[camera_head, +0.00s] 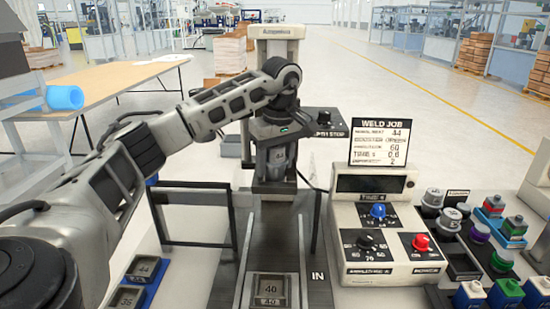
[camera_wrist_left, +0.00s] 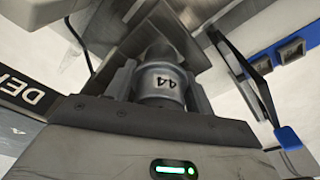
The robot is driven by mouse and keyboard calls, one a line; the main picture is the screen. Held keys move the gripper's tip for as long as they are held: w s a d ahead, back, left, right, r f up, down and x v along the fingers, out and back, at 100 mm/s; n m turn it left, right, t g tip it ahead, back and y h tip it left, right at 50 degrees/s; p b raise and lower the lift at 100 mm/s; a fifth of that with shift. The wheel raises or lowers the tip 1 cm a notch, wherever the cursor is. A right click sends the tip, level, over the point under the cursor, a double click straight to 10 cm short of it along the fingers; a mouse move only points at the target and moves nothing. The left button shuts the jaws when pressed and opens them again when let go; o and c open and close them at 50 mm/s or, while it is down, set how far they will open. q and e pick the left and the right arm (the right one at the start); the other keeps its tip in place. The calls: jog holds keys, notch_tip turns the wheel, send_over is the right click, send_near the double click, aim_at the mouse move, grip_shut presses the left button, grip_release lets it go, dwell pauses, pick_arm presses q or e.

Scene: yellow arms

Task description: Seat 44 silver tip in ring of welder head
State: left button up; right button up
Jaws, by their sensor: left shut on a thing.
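My left gripper (camera_head: 277,165) is up at the welder head in the middle of the head view. It is shut on the silver tip, whose side is marked 44 (camera_wrist_left: 166,86) in the left wrist view. The tip is upright between the two fingers, and its upper end is at the underside of the welder head (camera_wrist_left: 160,30). The ring is hidden behind the tip and the fingers, so I cannot tell whether the tip is inside it. The welder column (camera_head: 277,35) rises behind my gripper. My right gripper is not in view.
A slide marked IN with a block marked 40 (camera_head: 268,290) lies below the head. A control box (camera_head: 375,230) with knobs and a WELD JOB sign (camera_head: 380,138) stands right. Several coloured parts sit far right. Blue holders with tips (camera_head: 147,268) lie left, beside a black frame (camera_head: 195,215).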

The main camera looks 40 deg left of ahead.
aim_at(277, 147)
pick_arm(q)
jog(key=o, duration=1.3)
jog(key=shift+o, duration=0.2)
jog(key=r, duration=0.5)
jog(key=shift+s+d+r, duration=0.1)
jog(key=shift+d+r, duration=0.1)
jog(key=shift+d, duration=0.15)
jog(key=r+p, duration=0.1)
jog(key=r, duration=0.3)
jog(key=shift+d+r+p, duration=0.2)
jog(key=shift+r+p, duration=0.15)
jog(key=shift+p, duration=0.05)
jog(key=r, duration=0.5)
jog(key=shift+s+d+r, duration=0.25)
jog(key=shift+d+r, duration=0.15)
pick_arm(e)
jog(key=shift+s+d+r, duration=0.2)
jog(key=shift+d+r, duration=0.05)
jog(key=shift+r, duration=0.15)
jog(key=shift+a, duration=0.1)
